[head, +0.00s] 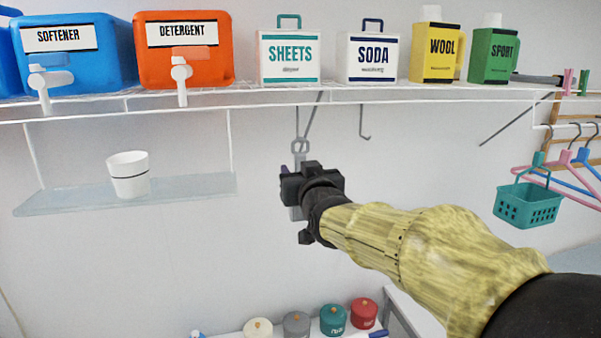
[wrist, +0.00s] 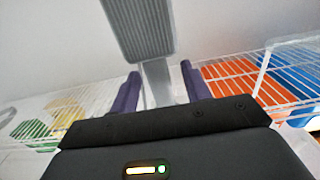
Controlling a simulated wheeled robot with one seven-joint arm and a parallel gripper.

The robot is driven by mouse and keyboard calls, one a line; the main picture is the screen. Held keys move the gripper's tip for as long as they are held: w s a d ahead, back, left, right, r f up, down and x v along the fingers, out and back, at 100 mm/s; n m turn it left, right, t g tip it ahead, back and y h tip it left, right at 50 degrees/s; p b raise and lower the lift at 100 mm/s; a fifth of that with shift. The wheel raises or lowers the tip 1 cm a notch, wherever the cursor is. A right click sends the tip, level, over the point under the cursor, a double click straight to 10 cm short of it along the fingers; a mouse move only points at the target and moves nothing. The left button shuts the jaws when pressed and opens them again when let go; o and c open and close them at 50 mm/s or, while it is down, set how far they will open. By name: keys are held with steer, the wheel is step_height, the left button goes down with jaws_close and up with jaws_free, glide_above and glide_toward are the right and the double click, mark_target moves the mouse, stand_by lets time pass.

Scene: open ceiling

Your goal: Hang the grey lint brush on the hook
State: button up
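The grey lint brush (head: 297,213) is upright, mostly hidden behind my gripper in the head view. Its ring (head: 300,147) shows above the gripper, at the lower end of the grey hook (head: 297,120) under the wire shelf. The ring looks to be at the hook, but I cannot tell whether it bears the weight. In the wrist view, the ribbed brush pad (wrist: 140,28) and narrow handle show. My gripper (head: 293,172) is around the handle, with purple fingers (wrist: 158,84) on either side. Gaps show beside the handle, so the fingers look open.
The wire shelf (head: 420,92) above bears detergent boxes and bottles. A second hook (head: 362,125) hangs to the right. A glass shelf (head: 70,199) with a white cup (head: 128,174) is left. A teal basket (head: 527,203) hangs right. Lidded jars (head: 333,320) stand below.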

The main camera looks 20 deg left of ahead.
steer(key=b+v, duration=0.4)
steer(key=v, duration=1.3)
steer(key=shift+s+b, duration=0.15)
steer(key=shift+b, duration=0.25)
steer(key=shift+d, duration=0.15)
steer(key=w+d+f+m+g+h, duration=0.1)
steer(key=d+f+g+h, duration=0.1)
steer(key=d+f, duration=0.35)
steer(key=w+d+f+m+g+h, duration=0.1)
steer(key=w+d+f+h, duration=0.1)
steer(key=f, duration=0.7)
steer(key=w+d+f+g+h, duration=0.1)
steer(key=d+f+g, duration=0.15)
steer(key=f, duration=0.45)
steer(key=s+d+f+m+g+h, duration=0.2)
steer(key=s+d+f, duration=0.3)
steer(key=d+f, duration=0.3)
steer(key=s+d+f+m+g+h, duration=0.2)
steer(key=s+d+f+g, duration=0.3)
steer(key=f, duration=0.4)
steer(key=s+d, duration=0.1)
steer(key=d, duration=0.1)
steer(key=shift+s+d+f, duration=0.25)
steer(key=shift+d+f, duration=0.15)
